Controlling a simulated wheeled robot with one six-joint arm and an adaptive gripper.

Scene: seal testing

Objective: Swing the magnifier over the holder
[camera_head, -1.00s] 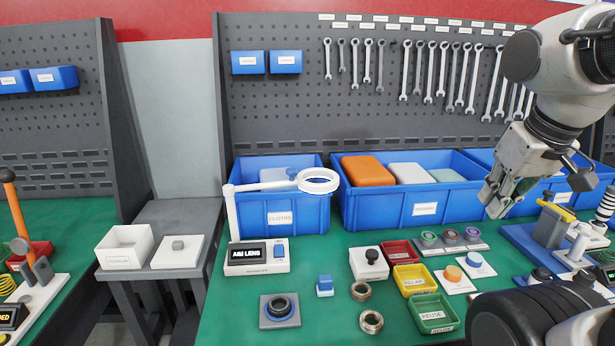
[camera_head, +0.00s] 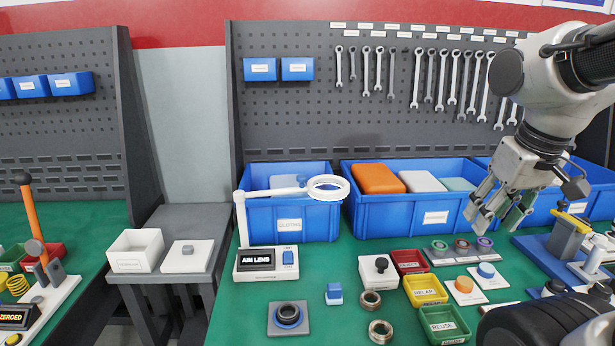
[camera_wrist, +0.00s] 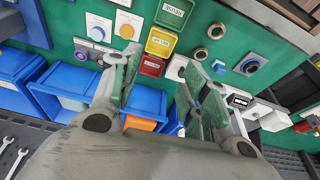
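The magnifier is a white ring lens (camera_head: 328,188) on a white arm and post. It rises from a white base whose display (camera_head: 262,258) reads "AIM LENS". The ring hangs in front of the blue bins at the back. The holder (camera_head: 288,319), a grey square plate with a dark round part, sits on the green bench in front of the base, with the ring not over it. It also shows in the wrist view (camera_wrist: 251,64). My gripper (camera_head: 497,217) is open and empty, in the air well right of the magnifier. In the wrist view its fingers (camera_wrist: 163,90) stand apart.
Small red, yellow (camera_head: 426,290) and green trays, a white block with a black knob (camera_head: 376,268) and metal rings (camera_head: 380,331) stand between holder and gripper. Large blue bins (camera_head: 418,206) line the back. A small blue block (camera_head: 333,293) sits right of the holder.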

